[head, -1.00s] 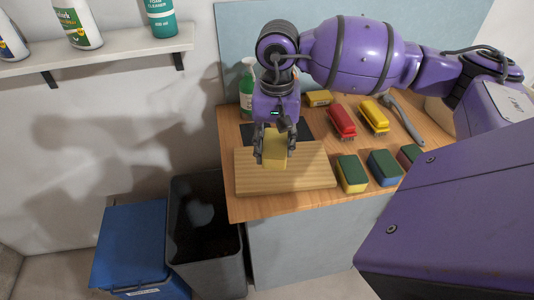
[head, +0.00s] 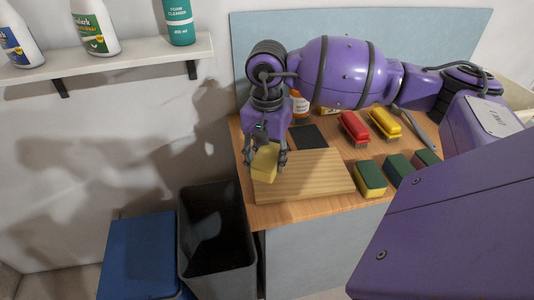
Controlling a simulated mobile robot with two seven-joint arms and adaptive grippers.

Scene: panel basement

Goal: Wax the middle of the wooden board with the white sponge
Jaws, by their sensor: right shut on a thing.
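The wooden board (head: 315,177) lies flat on the bench in the head view. My right gripper (head: 265,165) is over the board's left end and is shut on a pale yellow sponge-like block (head: 264,163). The block looks yellow rather than white and is tilted. Whether its underside touches the board cannot be told. My left gripper is not in view.
Green-topped sponges (head: 370,179) stand right of the board. A red brush (head: 353,128), a yellow brush (head: 385,123) and a dark pad (head: 308,137) lie behind it. A bottle (head: 300,106) is partly hidden by my arm. An open grey bin (head: 217,240) stands left of the bench.

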